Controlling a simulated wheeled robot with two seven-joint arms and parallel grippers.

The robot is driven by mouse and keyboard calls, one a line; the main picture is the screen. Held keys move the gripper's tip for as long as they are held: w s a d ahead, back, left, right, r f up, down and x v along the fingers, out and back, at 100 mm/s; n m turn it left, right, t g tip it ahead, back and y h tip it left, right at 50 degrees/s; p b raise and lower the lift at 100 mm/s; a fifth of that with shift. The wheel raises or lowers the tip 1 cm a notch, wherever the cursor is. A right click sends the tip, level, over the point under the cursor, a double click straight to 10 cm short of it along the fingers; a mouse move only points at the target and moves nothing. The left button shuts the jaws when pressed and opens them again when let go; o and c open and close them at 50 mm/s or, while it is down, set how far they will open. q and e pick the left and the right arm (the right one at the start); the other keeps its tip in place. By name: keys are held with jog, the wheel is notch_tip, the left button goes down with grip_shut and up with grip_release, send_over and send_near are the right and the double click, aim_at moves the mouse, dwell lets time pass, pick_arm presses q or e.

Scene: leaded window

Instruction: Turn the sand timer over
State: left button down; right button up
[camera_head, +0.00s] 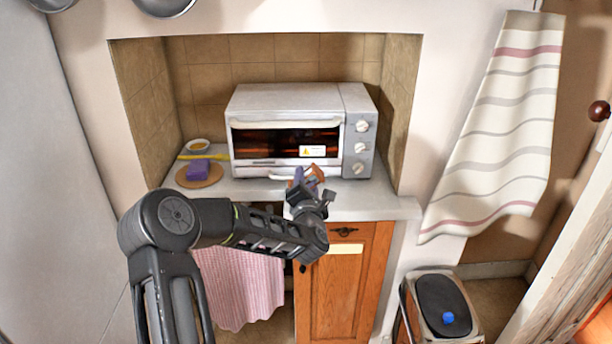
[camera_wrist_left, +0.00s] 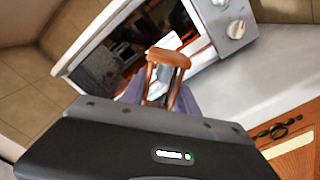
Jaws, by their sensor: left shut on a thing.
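The sand timer (camera_head: 318,172) has wooden end pieces and shows just in front of the toaster oven in the head view. My left gripper (camera_head: 306,183) is shut on it, with purplish fingers across its middle. The timer looks tilted in the head view; I cannot tell whether it touches the worktop. In the left wrist view one wooden end and its posts (camera_wrist_left: 168,57) stand out beyond the fingers, with pale glass between the posts. The sand is too small to make out. My right gripper is not in view.
The white toaster oven (camera_head: 285,105) stands close behind the timer on the worktop (camera_head: 375,204). To the left are a purple block (camera_head: 199,167) on a round board (camera_head: 214,178) and a small bowl (camera_head: 198,145). The worktop right of the gripper is clear.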

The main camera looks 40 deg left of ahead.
pick_arm(q)
jog(key=n, duration=0.4)
jog(key=shift+a+n+p, duration=0.1)
jog(key=shift+n+p, duration=0.2)
jog(key=n, duration=0.5)
jog(key=w+a+f+b, duration=0.1)
jog(key=b, duration=0.1)
jog(key=w+a+f+b, duration=0.1)
jog(key=f+b, duration=0.1)
jog(key=w+a+f+b, duration=0.1)
jog(key=w+b, duration=0.1)
jog(key=shift+f, duration=0.15)
jog(key=shift+d+f+b, duration=0.1)
jog(key=shift+f+b, duration=0.1)
jog(key=shift+b, duration=0.1)
jog(key=c, duration=0.9)
grip_release()
jog(key=shift+o, duration=0.2)
jog(key=b+v, duration=0.1)
jog(key=v, duration=0.6)
jog(key=shift+s+d, duration=0.25)
jog(key=shift+s, duration=0.1)
